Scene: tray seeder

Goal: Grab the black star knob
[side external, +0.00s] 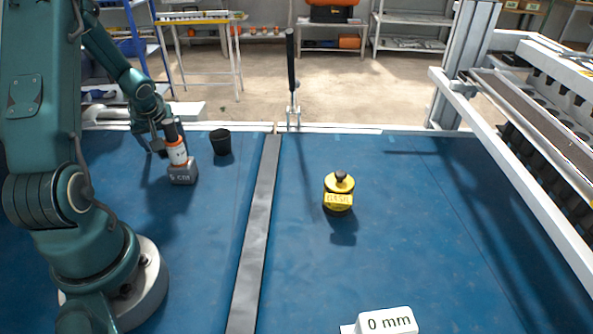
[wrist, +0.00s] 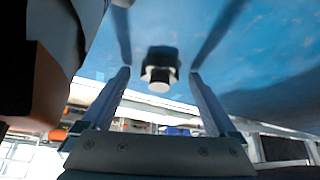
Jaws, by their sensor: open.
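A small dark knob (side external: 340,176) sits on top of a yellow pot (side external: 338,199) with a yellow label, right of the dark strip in the side view. Its lobes are too small to make out. My gripper (side external: 158,148) is far to its left, low over the left part of the blue table, behind a grey block. In the wrist view my gripper (wrist: 160,74) is open, its two fingers apart. A dark object with a pale round end (wrist: 159,77) shows between the fingers; I cannot tell what it is or whether it is within reach.
A grey block (side external: 183,173) carries a dark, white and orange piece (side external: 177,151) close to my gripper. A black cup (side external: 221,141) stands right of it. A dark strip (side external: 256,230) divides the table. A black-handled lever (side external: 291,65) stands at the back. A "0 mm" block (side external: 387,321) is in front.

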